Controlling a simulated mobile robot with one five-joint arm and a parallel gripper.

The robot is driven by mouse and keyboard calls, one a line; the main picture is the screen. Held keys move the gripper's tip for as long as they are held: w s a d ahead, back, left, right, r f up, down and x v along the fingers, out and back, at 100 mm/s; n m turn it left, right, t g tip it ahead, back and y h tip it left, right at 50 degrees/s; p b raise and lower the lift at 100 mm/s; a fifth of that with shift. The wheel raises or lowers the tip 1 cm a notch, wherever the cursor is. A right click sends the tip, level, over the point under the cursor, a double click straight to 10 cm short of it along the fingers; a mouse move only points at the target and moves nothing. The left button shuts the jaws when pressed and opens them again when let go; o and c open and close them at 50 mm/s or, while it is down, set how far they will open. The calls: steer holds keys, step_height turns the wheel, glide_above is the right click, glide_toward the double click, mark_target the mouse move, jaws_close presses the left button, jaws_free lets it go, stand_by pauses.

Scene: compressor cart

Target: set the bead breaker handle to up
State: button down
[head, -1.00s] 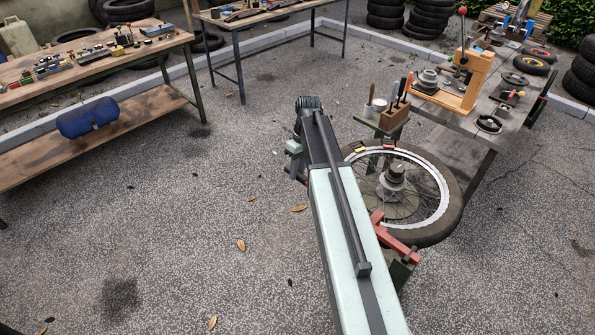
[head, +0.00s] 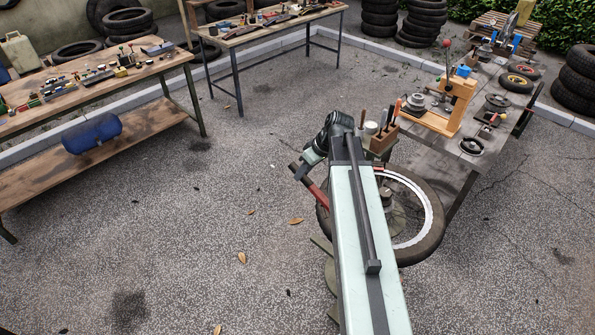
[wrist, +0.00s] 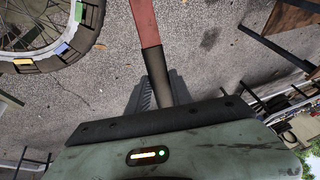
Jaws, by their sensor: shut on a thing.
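The bead breaker handle (head: 317,195) is a red bar in the head view, slanting from upper left to lower right beside the wheel. Its lower end passes behind my arm. In the wrist view the red bar (wrist: 144,22) comes down from the top edge into a dark grip (wrist: 156,68). My gripper (wrist: 160,97) is shut on that grip. In the head view my gripper (head: 303,167) is at the upper left end of the bar, its fingers small and partly hidden.
A spoked wheel with tyre (head: 432,232) lies right of the handle, partly behind my arm. A workbench (head: 490,150) with tools stands at the right. A wooden bench (head: 150,70) stands at the left. The paved floor between is mostly open.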

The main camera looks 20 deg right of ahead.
steer(key=shift+t+y, duration=0.3)
steer(key=shift+t, duration=0.4)
steer(key=v, duration=0.2)
steer(key=p+v, duration=0.1)
steer(key=a+p+v, duration=0.1)
steer(key=v, duration=0.1)
steer(key=shift+s+d+r, duration=0.15)
steer(key=shift+s+r, duration=0.2)
steer(key=shift+w+p, duration=0.1)
steer(key=shift+p, duration=0.2)
steer(key=shift+r, duration=0.1)
steer(key=c, duration=1.5)
jaws_free()
steer(key=o, duration=0.4)
steer(key=shift+s+r, duration=0.15)
steer(key=shift+s, duration=0.1)
steer(key=shift+c, duration=0.2)
steer(key=shift+w, duration=0.1)
